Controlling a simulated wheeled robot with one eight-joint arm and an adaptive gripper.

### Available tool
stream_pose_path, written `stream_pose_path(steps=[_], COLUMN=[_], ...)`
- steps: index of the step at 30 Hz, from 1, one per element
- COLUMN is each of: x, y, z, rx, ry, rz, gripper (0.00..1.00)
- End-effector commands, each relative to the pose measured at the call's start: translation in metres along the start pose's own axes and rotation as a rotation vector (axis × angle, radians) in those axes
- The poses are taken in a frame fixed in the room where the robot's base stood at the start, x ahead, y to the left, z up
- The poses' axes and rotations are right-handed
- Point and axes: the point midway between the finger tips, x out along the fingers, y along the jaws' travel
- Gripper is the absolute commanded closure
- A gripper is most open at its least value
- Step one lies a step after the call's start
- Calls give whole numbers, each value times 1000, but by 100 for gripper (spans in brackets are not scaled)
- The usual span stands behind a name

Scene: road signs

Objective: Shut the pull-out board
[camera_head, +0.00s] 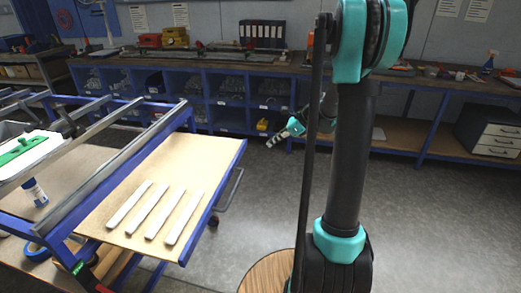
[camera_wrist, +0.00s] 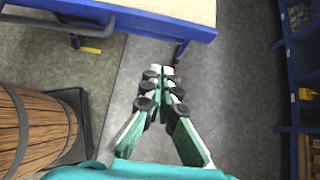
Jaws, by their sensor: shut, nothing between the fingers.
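The pull-out board (camera_head: 212,152) is a light wooden panel with a blue edge, standing out to the right from a blue-framed workbench in the head view. Several white strips (camera_head: 166,212) lie on it. Its edge also shows at the top of the wrist view (camera_wrist: 175,8). My gripper (camera_head: 270,143) is to the right of the board's far right corner, apart from it. In the wrist view my gripper (camera_wrist: 160,71) has its fingers together with nothing between them, over bare floor and below the blue edge.
A grey bar (camera_head: 231,192) sits under the board's right side. A wooden barrel (camera_wrist: 35,130) stands at the left of the wrist view. Blue shelving (camera_head: 230,95) lines the back wall. The grey floor (camera_head: 430,220) to the right is clear.

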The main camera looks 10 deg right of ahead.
Motion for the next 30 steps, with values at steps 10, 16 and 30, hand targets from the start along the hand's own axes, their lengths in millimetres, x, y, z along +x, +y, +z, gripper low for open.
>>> stream_pose_path(steps=[10,16,30], x=[54,93,126], y=[1,1,1], z=[1,0,28], rx=[-5,-5,-4], ry=[1,1,2], rz=[3,3,1], gripper=[100,100,100])
